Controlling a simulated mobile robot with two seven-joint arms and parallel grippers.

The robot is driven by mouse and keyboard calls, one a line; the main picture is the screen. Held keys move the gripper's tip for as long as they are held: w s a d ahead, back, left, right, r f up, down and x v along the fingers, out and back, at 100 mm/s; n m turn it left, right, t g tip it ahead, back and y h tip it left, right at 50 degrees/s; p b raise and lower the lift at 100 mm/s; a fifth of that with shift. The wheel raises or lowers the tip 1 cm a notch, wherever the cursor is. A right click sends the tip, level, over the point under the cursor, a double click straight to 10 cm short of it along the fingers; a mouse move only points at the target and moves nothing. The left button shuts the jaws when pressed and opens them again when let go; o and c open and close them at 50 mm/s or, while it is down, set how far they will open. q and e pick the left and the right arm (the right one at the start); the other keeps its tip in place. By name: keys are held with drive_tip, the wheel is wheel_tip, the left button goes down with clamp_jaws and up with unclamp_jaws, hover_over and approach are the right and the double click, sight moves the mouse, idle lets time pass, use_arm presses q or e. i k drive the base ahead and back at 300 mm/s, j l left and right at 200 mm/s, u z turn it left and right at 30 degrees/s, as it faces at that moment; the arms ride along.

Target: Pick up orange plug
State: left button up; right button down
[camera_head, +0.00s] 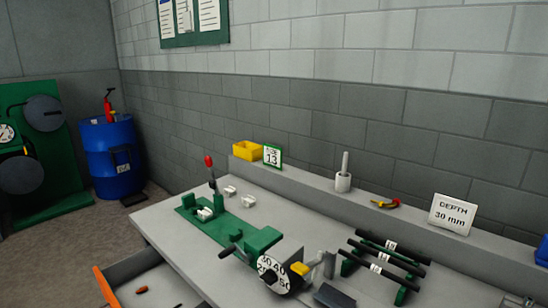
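A small orange piece (141,290), which looks like the orange plug, lies inside the open drawer (134,266) at the lower left. It is too small to make out its exact shape. The orange strip along the drawer's left edge (106,288) is part of the drawer. Neither of my grippers shows in the head view.
The grey workbench (165,225) carries a green crimping machine (262,241) with a number dial (273,275). Several black rods (392,248) rest on green supports. The rear ledge holds a yellow bin (246,151) and a "DEPTH 30 mm" sign (452,214). A blue barrel (112,158) stands behind left.

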sight(143, 289)
drive_tip(key=j+u, duration=0.15)
drive_tip(key=u, duration=0.25)
drive_tip(key=j+u, duration=0.15)
drive_tip(key=u, duration=0.2)
drive_tip(key=i+j+u, duration=0.1)
drive_tip(key=u, duration=0.3)
drive_tip(key=i+j+z, duration=0.5)
drive_tip(key=k+j+z, duration=0.1)
drive_tip(key=z, duration=2.8)
